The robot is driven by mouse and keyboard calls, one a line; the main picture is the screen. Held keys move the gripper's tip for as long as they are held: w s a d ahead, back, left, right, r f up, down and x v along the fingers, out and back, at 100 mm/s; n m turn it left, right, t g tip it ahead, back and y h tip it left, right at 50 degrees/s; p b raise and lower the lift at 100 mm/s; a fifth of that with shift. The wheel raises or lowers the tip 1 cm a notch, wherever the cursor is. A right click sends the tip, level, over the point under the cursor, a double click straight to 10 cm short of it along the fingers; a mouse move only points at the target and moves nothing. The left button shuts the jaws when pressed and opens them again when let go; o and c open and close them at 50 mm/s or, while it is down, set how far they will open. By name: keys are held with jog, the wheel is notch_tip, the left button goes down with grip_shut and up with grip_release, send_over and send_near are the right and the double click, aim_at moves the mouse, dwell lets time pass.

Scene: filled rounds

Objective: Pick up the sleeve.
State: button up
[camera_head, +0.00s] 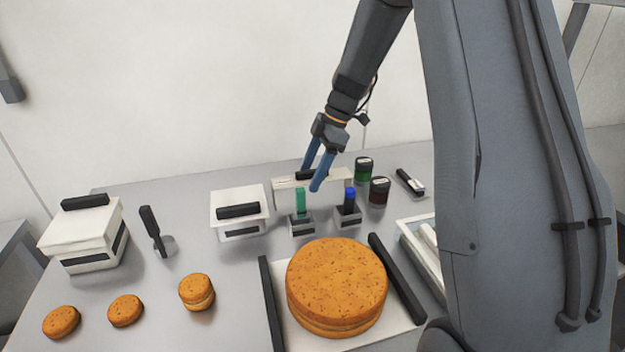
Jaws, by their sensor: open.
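No thing here is plainly marked as the sleeve. The likeliest is a long, pale, upright piece (337,177) with a dark grip on top, standing at the back of the table. My gripper (311,178) reaches down at this piece from above, its two blue fingers apart near the dark grip. They overlap the piece in the picture, and I cannot tell whether they touch it. A teal tube (300,201) and a dark tube with a blue top (349,199) stand in small grey holders just in front.
A large orange round cake (336,285) lies on a pale board with black bars. Two white boxes (84,240) (239,220) with black handles stand at left. Small round cakes (126,311) line the front left. Dark jars (379,191) stand right of the gripper.

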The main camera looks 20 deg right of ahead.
jog(key=shift+f+b, duration=0.25)
jog(key=shift+b, duration=0.05)
dwell(0.4)
jog(key=c, duration=1.1)
jog(key=shift+r, duration=0.1)
